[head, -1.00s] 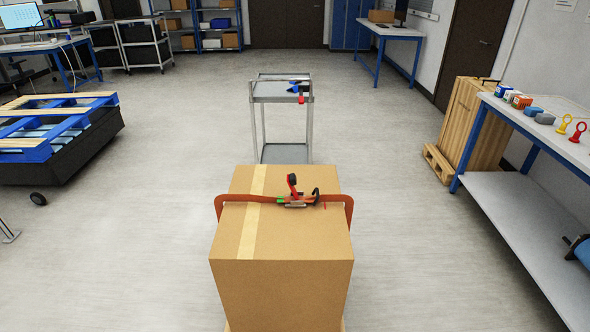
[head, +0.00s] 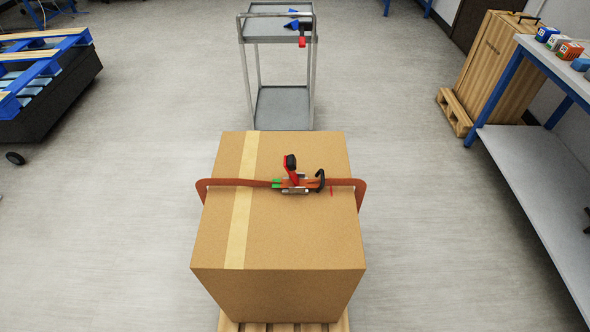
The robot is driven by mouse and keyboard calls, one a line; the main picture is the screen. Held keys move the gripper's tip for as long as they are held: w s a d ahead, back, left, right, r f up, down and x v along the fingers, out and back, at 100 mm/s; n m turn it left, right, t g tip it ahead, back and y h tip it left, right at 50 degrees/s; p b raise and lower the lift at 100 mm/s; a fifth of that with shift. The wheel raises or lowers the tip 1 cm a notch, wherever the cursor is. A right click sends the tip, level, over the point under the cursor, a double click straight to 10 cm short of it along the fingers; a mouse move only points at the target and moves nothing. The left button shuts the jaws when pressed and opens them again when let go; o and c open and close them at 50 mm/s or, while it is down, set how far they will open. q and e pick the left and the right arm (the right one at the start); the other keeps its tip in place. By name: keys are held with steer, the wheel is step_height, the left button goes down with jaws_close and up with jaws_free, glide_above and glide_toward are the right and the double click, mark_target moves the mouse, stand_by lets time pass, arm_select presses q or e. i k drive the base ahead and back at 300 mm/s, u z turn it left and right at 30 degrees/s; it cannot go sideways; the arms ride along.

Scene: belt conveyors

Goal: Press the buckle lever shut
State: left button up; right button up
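A large cardboard box (head: 300,235) stands on a wooden pallet (head: 255,327) in front of me. An orange strap (head: 232,183) runs across its top and sticks out in loops past both sides. A metal ratchet buckle (head: 295,189) sits on the strap, a little right of the tape. Its lever (head: 291,168), red with a black end, stands up from the buckle, so it is raised. A black hook-shaped part (head: 320,180) is at the buckle's right side, and a small green part (head: 276,184) is at its left. Neither gripper is in view.
A grey metal cart (head: 278,40) stands behind the box, with a red-and-black tool and a blue item on top. A workbench (head: 540,170) and wooden crate (head: 500,70) are at right. A blue pallet (head: 40,65) is at left. Floor beside the box is clear.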

mark_target(289, 161)
steer(key=u, duration=0.5)
steer(key=k, duration=1.15)
steer(key=z, duration=0.65)
steer(key=i, duration=1.45)
steer(key=u, duration=0.15)
